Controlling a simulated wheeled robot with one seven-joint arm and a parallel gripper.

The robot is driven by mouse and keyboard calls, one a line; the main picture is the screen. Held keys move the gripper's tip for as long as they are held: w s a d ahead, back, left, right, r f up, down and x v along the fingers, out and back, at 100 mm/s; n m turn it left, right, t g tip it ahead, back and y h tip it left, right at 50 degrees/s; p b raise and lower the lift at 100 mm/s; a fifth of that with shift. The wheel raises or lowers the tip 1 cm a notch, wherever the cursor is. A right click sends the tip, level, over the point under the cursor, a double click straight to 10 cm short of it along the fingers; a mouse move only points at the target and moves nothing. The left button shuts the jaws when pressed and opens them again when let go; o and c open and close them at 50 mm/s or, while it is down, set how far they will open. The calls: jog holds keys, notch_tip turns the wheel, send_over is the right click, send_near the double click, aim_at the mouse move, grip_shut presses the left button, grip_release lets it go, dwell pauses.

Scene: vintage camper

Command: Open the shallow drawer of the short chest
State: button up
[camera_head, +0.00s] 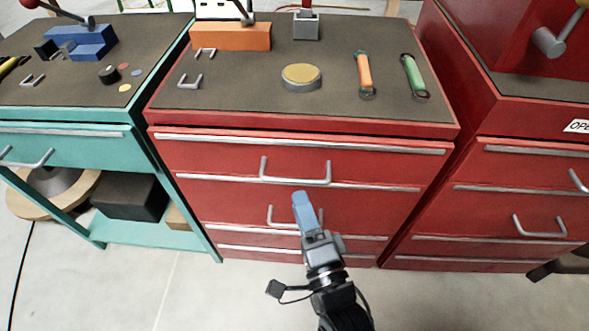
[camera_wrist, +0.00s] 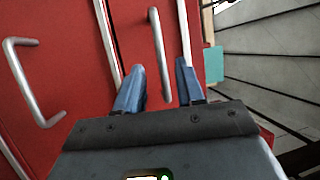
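The middle red chest (camera_head: 180,160) stands ahead of me with its drawers closed. Its upper drawer has a silver handle (camera_head: 295,182), seen at the left of the wrist view (camera_wrist: 28,85). The drawer below has another silver handle (camera_head: 272,217), which shows in the wrist view (camera_wrist: 160,50) lined up between my fingers. My gripper (camera_head: 305,205) is in front of this lower handle, hiding part of it in the head view. In the wrist view, the blue fingers of my gripper (camera_wrist: 159,85) are apart with nothing held. I cannot tell whether they reach around the handle.
A teal bench (camera_head: 150,225) stands at the left, with a dark box (camera_head: 130,198) on its lower shelf. Another red chest (camera_head: 495,200) stands close at the right. Small tools lie on the middle chest's top. Floor in front is clear.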

aim_at(292, 179)
jog(key=shift+p+x, duration=0.45)
jog(key=shift+x, duration=2.75)
jog(key=shift+c, duration=0.3)
grip_shut()
